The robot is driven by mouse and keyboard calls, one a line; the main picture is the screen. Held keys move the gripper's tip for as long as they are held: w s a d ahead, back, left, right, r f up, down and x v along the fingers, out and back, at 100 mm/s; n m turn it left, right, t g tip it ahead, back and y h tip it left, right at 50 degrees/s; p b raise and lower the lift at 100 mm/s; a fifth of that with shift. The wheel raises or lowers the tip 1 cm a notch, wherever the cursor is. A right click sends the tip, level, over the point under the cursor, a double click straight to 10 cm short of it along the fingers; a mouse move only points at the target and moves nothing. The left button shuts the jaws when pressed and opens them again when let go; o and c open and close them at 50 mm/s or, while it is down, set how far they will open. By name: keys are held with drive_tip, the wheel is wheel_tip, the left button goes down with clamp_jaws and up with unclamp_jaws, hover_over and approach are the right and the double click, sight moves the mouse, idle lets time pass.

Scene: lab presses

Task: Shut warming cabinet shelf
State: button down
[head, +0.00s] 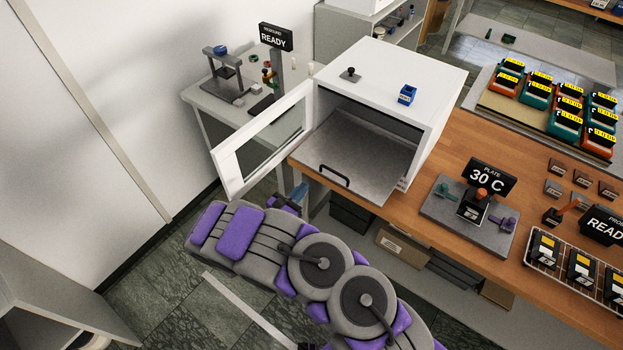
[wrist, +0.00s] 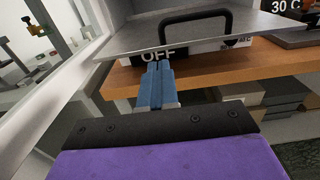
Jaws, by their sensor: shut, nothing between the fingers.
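The white warming cabinet (head: 432,98) stands on the wooden bench with its glass-paned door (head: 222,170) swung open to the left. Its grey metal shelf (head: 362,165) is pulled out past the cabinet front. A black handle (head: 334,176) stands on the shelf near its front edge; in the wrist view the handle (wrist: 197,14) is above and ahead of my gripper. My gripper (wrist: 158,66) has its blue fingers shut and empty, below the shelf edge and apart from the handle. In the head view my gripper (head: 298,192) is partly hidden by my arm, between door and shelf.
The open door's frame (wrist: 60,85) runs close along the left of my gripper. The wooden bench edge (wrist: 120,80) lies just ahead, below the shelf. A hot plate with a "30 C" sign (head: 486,178) stands right of the cabinet. Floor is free to the left.

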sight(346, 141)
drive_tip(key=shift+x, duration=3.05)
drive_tip(key=b+x, duration=0.5)
drive_tip(key=x, duration=0.4)
drive_tip(key=b+x, duration=0.5)
drive_tip(key=x, duration=0.5)
drive_tip(key=shift+s+d+f, duration=0.1)
drive_tip(key=shift+f, duration=0.15)
drive_tip(key=shift+w+d, duration=0.1)
drive_tip(key=shift+w, duration=0.2)
drive_tip(key=shift+w+r+b, duration=0.15)
drive_tip(key=shift+r+b, duration=0.2)
drive_tip(key=shift+r, duration=0.05)
drive_tip(key=shift+d+r, duration=0.1)
